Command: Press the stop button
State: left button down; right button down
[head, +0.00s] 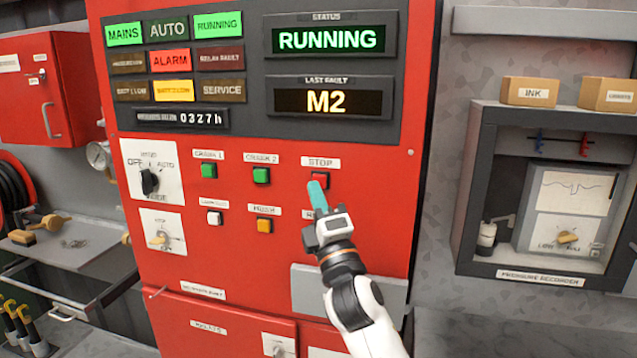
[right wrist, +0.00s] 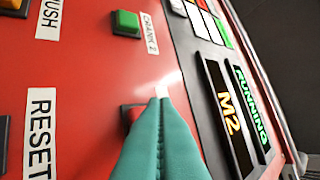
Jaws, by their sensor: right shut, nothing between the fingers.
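The stop button (head: 319,179) is a red square button in a dark frame under the STOP label (head: 321,162), on the red pump cabinet. In the right wrist view the red button (right wrist: 133,114) is partly hidden behind my fingers. My right gripper (head: 317,194) is shut and empty, its teal fingertips at the lower edge of the button in the head view. In the right wrist view the tips of my right gripper (right wrist: 160,97) overlap the button's edge; I cannot tell whether they touch it. The status display (head: 326,40) reads RUNNING. My left gripper is not in view.
Green crank buttons (head: 261,175) sit left of the stop button, with a white button (head: 215,217) and an amber button (head: 264,225) below. A RESET label (right wrist: 39,134) shows in the wrist view. A pressure recorder box (head: 540,190) stands to the right.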

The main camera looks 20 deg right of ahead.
jog(key=shift+w, duration=0.1)
dwell(0.4)
jog(key=shift+w+d, duration=0.25)
jog(key=shift+w, duration=0.05)
jog(key=shift+w+d, duration=0.3)
jog(key=shift+w, duration=0.1)
dwell(0.8)
dwell(0.3)
jog(key=shift+s+a, duration=0.5)
jog(key=shift+s, duration=0.3)
jog(key=s+a, duration=0.1)
jog(key=s, duration=0.1)
jog(key=s+a+p, duration=0.1)
jog(key=s+a, duration=0.1)
jog(key=shift+d, duration=0.1)
dwell(0.7)
